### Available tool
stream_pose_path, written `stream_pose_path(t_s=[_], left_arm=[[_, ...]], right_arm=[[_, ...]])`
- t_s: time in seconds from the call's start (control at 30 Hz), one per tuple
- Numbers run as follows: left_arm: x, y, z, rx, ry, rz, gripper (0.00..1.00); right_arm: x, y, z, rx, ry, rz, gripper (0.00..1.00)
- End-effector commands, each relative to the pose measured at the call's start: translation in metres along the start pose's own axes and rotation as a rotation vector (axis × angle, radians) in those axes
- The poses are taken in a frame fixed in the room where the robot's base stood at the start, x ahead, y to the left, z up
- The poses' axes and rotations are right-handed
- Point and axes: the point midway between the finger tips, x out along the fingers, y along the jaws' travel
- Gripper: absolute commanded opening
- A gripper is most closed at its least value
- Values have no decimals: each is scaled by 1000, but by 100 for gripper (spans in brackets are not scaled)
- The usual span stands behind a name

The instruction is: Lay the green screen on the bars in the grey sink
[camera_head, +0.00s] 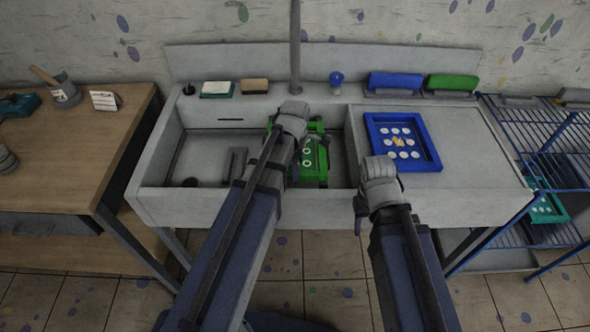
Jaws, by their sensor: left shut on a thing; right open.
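The green screen (313,172) is in the right part of the grey sink (155,194). My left gripper (298,129) is shut on it near its back side, and my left arm covers its left part. I cannot tell whether the screen rests on the bars or hangs just above them. A grey bar (238,163) shows in the middle of the basin; the others are hidden or unclear. My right gripper (364,205) is open and empty at the sink's front edge, right of the screen.
A blue screen (433,164) with white dots lies on the right counter (475,190). Blue and green squeegees (395,80) stand on the back ledge, near a vertical pipe (295,45). A wooden table (75,150) stands left, a blue wire rack (560,160) right.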

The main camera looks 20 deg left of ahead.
Motion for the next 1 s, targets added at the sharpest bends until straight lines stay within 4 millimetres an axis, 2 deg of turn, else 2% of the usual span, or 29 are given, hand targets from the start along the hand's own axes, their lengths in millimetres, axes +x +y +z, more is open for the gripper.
stream_pose_path(t_s=[0.5, 0.53, 0.83, 1.0], left_arm=[[5, 0, 0, 0, 0, 1, 0], [4, 0, 0, 0, 0, 0, 33], [4, 0, 0, 0, 0, 0, 66], [4, 0, 0, 0, 0, 0, 66]], right_arm=[[5, 0, 0, 0, 0, 0, 50], [4, 0, 0, 0, 0, 0, 50], [4, 0, 0, 0, 0, 0, 50], [4, 0, 0, 0, 0, 0, 50]])
